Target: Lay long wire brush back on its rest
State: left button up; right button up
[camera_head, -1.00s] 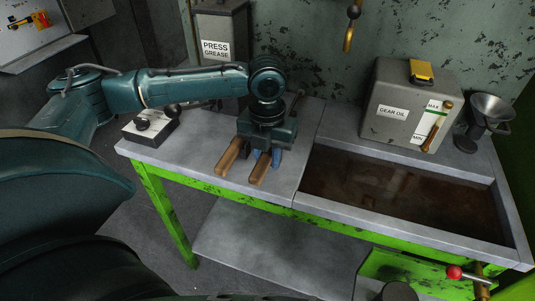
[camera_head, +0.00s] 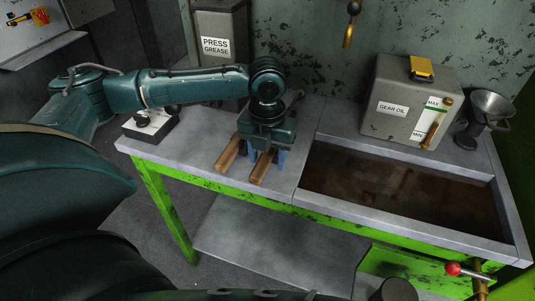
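My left gripper (camera_head: 265,153) points down over the grey bench top, left of the sunken basin. Its blue fingertips show low between and beside two wooden bars, the left bar (camera_head: 230,153) and the right bar (camera_head: 262,168). Whether the fingers hold something is hidden. My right gripper is not in view.
A gear oil can (camera_head: 408,105) and a metal funnel (camera_head: 487,112) stand behind the basin (camera_head: 400,190). A press grease container (camera_head: 218,60) is behind my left arm. A control box (camera_head: 150,128) sits at the bench's left end. A red-knobbed lever (camera_head: 453,269) is at lower right.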

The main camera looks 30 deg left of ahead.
pick_arm(q)
notch_tip(320, 180, up, 13)
jog(key=p, duration=0.1)
jog(key=shift+s, duration=0.2)
dwell(0.4)
jog(key=shift+r, duration=0.1)
